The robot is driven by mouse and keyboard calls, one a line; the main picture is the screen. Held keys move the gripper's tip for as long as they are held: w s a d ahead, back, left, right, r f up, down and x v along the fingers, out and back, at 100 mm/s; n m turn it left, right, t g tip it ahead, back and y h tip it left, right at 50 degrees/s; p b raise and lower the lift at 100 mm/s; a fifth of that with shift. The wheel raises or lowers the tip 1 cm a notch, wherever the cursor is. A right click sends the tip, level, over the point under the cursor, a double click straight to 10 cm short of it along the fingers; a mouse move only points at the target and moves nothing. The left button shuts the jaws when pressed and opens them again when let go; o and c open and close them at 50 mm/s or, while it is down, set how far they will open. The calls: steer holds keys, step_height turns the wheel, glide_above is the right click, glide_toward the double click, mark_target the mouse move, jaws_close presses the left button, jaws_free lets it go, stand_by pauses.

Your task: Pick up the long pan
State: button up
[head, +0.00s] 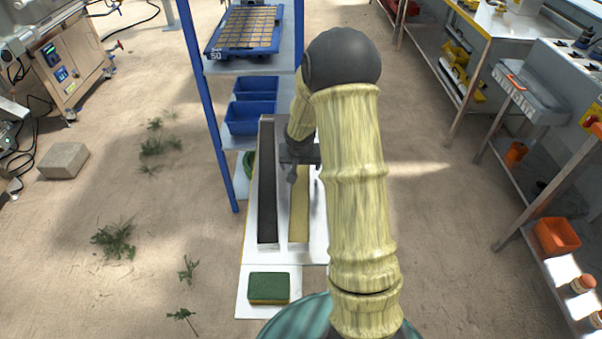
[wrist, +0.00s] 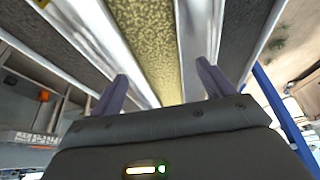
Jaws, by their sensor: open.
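A long, narrow pale pan (head: 299,246) with yellow, grainy contents lies on a white surface. A second long pan (head: 268,245) with dark contents lies just left of it, parallel. My gripper (head: 292,176) is over the yellow-filled pan, partly hidden by my own arm in the head view. In the wrist view my gripper (wrist: 162,70) is open, with one finger on each side of the yellow-filled pan (wrist: 192,30). Nothing is seen held. I cannot tell whether the fingers touch the pan. Dark strips show on both sides of it there.
A green and yellow sponge (head: 269,287) lies in front of the pans. A blue-posted rack (head: 215,105) with blue bins (head: 250,117) and a blue tray (head: 243,50) stands behind. Benches line the right. A grey block (head: 63,161) lies on the open floor at left.

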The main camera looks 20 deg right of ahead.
mark_target(301, 174)
steer(key=shift+x, duration=1.15)
steer(key=c, duration=1.1)
steer(key=shift+o, duration=0.2)
steer(key=shift+r, duration=0.15)
step_height(301, 174, up, 10)
steer(key=p, duration=0.3)
